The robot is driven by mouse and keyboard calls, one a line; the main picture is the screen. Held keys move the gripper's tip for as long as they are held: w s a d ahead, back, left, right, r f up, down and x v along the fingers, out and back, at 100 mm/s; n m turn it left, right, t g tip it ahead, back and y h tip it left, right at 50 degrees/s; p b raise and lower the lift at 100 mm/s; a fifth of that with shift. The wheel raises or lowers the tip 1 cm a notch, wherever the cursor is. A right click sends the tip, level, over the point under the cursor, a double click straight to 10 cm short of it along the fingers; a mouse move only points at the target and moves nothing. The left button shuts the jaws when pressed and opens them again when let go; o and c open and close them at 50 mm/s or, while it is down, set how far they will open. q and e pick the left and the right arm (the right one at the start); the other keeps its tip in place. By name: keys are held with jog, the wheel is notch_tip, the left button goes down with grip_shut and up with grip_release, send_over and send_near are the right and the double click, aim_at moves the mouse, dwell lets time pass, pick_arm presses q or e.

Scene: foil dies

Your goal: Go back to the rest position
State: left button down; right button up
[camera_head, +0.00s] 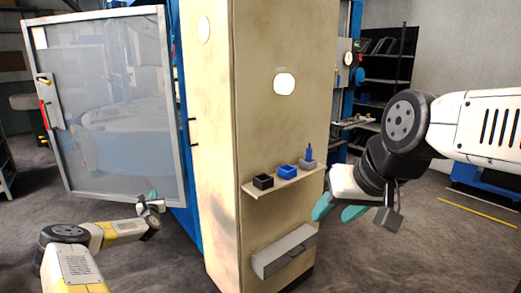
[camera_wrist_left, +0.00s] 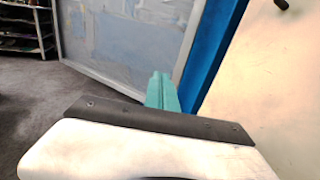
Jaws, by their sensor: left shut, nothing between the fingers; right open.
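My left gripper (camera_head: 152,198) is in front of the lower right part of the framed glass door in the head view. Its teal fingers are together and empty; they also show in the left wrist view (camera_wrist_left: 162,92), pointing toward the door's lower edge. My right gripper (camera_head: 338,208) is at the right of the beige cabinet, near its small shelf. Its teal fingers are apart with nothing seen between them.
The glass door (camera_head: 105,110) stands open from the blue frame (camera_head: 178,120). The beige cabinet (camera_head: 215,130) carries a shelf (camera_head: 283,181) with small black, blue and grey blocks, and a grey drawer box (camera_head: 284,251) below. Grey floor (camera_head: 400,250) is clear at right.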

pick_arm(q)
jog(key=w+d+r+m+g+h, duration=0.1)
jog(key=d+r+m+h, duration=0.4)
jog(key=d, duration=0.4)
jog(key=w+d+r+m+h, duration=0.1)
jog(key=d+r+m+h, duration=0.1)
jog(key=d+r+m, duration=0.7)
jog(key=s+d+r+m+g+h, duration=0.1)
jog(key=s+d+r+m+g, duration=0.1)
jog(key=s+d+r+m, duration=0.25)
jog(key=s+d+r+m+g+h, duration=0.1)
jog(key=s+d+r+m+g, duration=0.1)
jog(key=s+d+m, duration=0.45)
jog(key=s+d+r+m+g+y, duration=0.1)
jog(key=s+d+r+m, duration=0.15)
jog(key=s, duration=0.45)
jog(key=s+d+r+m+g, duration=0.1)
jog(key=s+r+m, duration=0.25)
jog(key=s, duration=0.35)
jog(key=s+d+r+m+g+y, duration=0.1)
jog(key=s+d+r+m+g, duration=0.1)
jog(key=s+r, duration=0.35)
jog(key=s+f+m+g, duration=0.2)
jog(key=s+m, duration=0.5)
jog(key=s, duration=1.9)
jog(key=shift+f+h, duration=0.2)
jog(key=shift+h, duration=0.2)
jog(key=shift+a, duration=0.1)
